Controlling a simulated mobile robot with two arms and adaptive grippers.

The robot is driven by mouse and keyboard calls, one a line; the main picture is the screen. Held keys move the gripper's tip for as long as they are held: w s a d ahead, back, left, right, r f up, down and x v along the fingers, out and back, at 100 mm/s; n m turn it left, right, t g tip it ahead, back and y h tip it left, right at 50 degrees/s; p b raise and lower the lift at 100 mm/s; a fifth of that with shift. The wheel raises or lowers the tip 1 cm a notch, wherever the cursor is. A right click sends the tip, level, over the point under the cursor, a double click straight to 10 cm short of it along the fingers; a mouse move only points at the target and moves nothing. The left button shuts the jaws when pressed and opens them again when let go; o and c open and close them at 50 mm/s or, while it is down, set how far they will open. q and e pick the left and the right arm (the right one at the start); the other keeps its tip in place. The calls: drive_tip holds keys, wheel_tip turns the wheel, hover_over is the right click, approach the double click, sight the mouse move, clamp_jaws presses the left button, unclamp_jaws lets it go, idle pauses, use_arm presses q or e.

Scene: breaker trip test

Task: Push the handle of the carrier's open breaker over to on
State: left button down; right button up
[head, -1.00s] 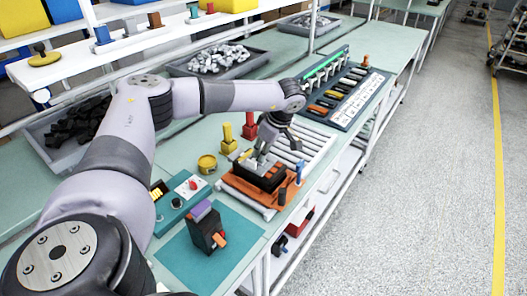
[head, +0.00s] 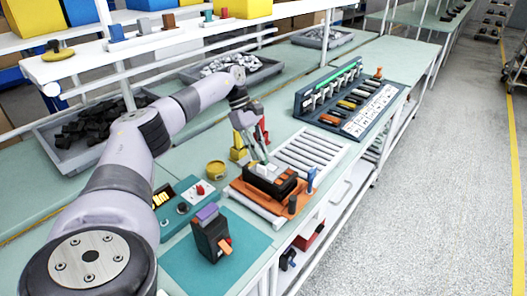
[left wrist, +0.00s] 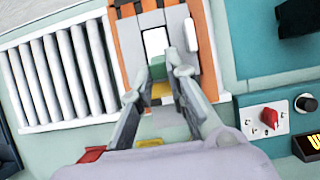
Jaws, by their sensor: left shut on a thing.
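The orange carrier (head: 240,187) lies on the bench, with black breakers (head: 272,188) in a row on it. Several pale handles show on top of them. A second white handle (left wrist: 190,33) stands up just right of the fingers. The fingers partly hide the contact. My right gripper is not in view.
White rollers (head: 312,152) lie beyond the carrier. A yellow post (head: 238,150) and a yellow round tin (head: 215,169) stand close by. A control box with a red knob (left wrist: 269,117) sits beside the carrier. A black device (head: 210,234) stands on a teal mat.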

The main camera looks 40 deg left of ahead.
use_arm(q)
drive_tip(key=shift+a+f+h+b, duration=0.35)
drive_tip(key=shift+a+h+b, duration=0.2)
drive_tip(key=shift+h+b, duration=0.6)
drive_tip(key=shift+s, duration=0.1)
drive_tip(key=c, duration=1.8)
unclamp_jaws()
drive_tip(key=shift+c, duration=0.2)
wheel_tip(320, 180, up, 10)
